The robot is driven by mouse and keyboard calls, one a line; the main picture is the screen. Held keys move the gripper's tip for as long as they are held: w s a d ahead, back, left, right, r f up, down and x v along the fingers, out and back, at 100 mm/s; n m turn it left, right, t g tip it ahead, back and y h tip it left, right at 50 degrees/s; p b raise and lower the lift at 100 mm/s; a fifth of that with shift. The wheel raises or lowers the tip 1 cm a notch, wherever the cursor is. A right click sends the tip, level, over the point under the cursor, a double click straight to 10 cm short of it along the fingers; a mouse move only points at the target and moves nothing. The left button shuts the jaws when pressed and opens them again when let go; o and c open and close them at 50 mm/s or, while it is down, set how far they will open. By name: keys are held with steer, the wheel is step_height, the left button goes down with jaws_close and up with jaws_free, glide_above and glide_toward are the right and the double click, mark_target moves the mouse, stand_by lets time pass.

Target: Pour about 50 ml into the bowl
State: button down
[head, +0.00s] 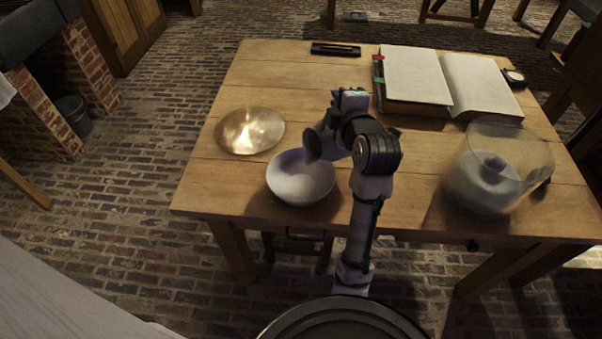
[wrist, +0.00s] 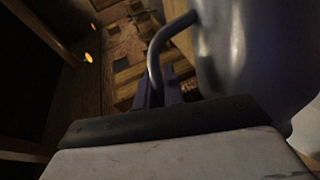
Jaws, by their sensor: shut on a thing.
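The bowl (head: 300,180) is pale and round and stands upright near the front edge of the wooden table. A grey jug (head: 328,140) is held above the bowl's upper right rim, tilted left with its dark mouth toward the bowl. In the wrist view, the jug (wrist: 255,50) fills the right side, with its curved handle (wrist: 158,50) to the left. My gripper (wrist: 160,92) is shut on the jug at its handle; the fingers are mostly hidden. I cannot see any stream, or how much liquid is in the bowl or jug.
A brass dish (head: 250,131) lies just behind and left of the bowl. A large glass jar (head: 497,170) stands at the right front. An open book (head: 415,77), a dark pen tray (head: 336,49) and a small round item (head: 513,77) lie at the back.

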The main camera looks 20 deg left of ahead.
steer(key=shift+s+a+r+b, duration=0.15)
steer(key=shift+s+a+b, duration=0.15)
steer(key=shift+s, duration=0.1)
steer(key=shift+s+a+n+b, duration=0.1)
steer(key=shift+s+n+b, duration=0.05)
steer(key=shift+n+b, duration=0.15)
steer(key=shift+s+a+f+n+t+b, duration=0.2)
steer(key=shift+s+a+n+t+b, duration=0.3)
steer(key=shift+b, duration=0.75)
steer(key=shift+s+a+r+n+b, duration=0.2)
steer(key=shift+s+n+b, duration=0.1)
steer(key=shift+s+b, duration=0.1)
stand_by(1.0)
steer(key=shift+w+d, duration=0.1)
